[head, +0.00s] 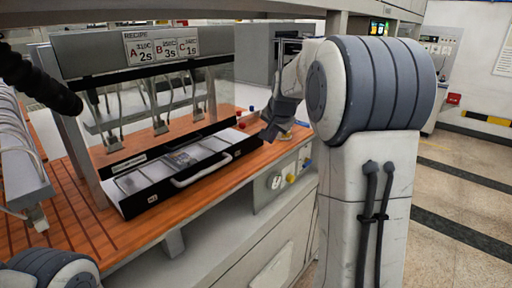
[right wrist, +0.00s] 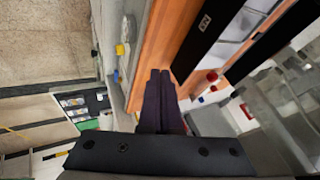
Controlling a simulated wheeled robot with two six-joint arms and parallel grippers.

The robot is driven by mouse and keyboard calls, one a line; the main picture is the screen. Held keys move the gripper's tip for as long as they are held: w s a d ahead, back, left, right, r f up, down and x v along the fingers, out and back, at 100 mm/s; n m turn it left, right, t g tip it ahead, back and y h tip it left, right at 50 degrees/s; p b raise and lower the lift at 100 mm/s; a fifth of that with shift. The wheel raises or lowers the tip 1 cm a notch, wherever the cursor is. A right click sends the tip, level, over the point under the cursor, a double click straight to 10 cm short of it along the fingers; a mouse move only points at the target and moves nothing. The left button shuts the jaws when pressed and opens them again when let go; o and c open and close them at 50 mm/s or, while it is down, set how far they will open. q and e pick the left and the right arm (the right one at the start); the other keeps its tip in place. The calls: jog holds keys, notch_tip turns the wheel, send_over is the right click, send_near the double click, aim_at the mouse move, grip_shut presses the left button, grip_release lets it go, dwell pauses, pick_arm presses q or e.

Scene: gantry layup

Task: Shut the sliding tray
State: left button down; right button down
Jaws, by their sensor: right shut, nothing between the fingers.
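The sliding tray (head: 127,207) is a black-edged shallow tray with pale compartments and a light bar handle (head: 203,171) along its front. It sticks out toward the front from under the dispensing frame, over the orange worktop. In the right wrist view the black front wall of the tray (right wrist: 205,42) lies just right of the fingers. My right gripper (head: 266,136) is shut and empty by the tray's right end, apart from the handle. Its dark fingers (right wrist: 160,72) lie together over the worktop edge. My left gripper is out of view.
The frame with hanging nozzles and a recipe sign (head: 163,45) stands over the tray. The aisle floor at right is clear.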

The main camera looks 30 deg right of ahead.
jog(key=p+x, duration=0.1)
jog(key=x, duration=0.3)
jog(key=d+p+x, duration=0.1)
jog(key=x, duration=0.4)
jog(key=shift+w+d+p, duration=0.25)
jog(key=shift+p, duration=0.15)
jog(key=w+p, duration=0.1)
jog(key=w+a+p, duration=0.1)
jog(key=w, duration=0.1)
jog(key=shift+w+f, duration=0.1)
jog(key=shift+f, duration=0.05)
jog(key=shift+w+a+f, duration=0.1)
jog(key=shift+w+a, duration=0.05)
jog(key=shift+w, duration=0.25)
